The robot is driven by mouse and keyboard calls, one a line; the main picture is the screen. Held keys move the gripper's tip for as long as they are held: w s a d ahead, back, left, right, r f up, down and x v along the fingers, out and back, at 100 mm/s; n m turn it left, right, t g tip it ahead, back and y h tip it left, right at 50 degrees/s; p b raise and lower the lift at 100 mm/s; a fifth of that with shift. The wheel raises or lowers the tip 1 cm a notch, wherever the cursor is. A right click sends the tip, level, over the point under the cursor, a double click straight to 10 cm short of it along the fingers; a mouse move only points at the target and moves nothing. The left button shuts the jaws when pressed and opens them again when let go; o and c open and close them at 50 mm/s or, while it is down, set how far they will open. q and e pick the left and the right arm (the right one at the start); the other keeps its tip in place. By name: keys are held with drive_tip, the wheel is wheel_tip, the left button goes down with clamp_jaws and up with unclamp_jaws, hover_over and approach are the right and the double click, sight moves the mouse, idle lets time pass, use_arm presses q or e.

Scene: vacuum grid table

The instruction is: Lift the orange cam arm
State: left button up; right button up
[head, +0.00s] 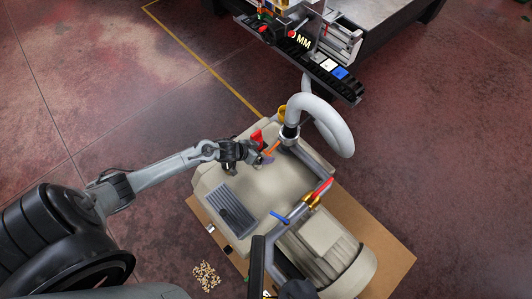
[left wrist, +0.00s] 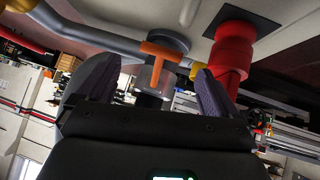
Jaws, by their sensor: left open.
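The orange cam arm (head: 272,148) is a small T-shaped lever on the pipe fitting at the top of the beige pump (head: 262,190). In the left wrist view the orange cam arm (left wrist: 158,55) shows between my fingers, in front of a grey cylindrical coupling. My left gripper (head: 264,157) is open at the lever, one finger on each side of it in the left wrist view (left wrist: 152,92). I cannot tell whether a finger touches it. My right gripper is not clearly seen.
A red part (head: 257,136) stands close beside the left gripper, and it shows large in the left wrist view (left wrist: 231,50). A thick grey hose (head: 338,125) curves on the right. A blue lever (head: 279,217) and a red lever (head: 323,186) sit on the lower pipe.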

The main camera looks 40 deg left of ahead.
sight(274, 148)
use_arm(q)
drive_tip(key=shift+b+x, duration=0.3)
drive_tip(key=shift+x, duration=1.1)
use_arm(e)
drive_tip(key=shift+d+f, duration=0.15)
drive_tip(key=shift+f, duration=0.3)
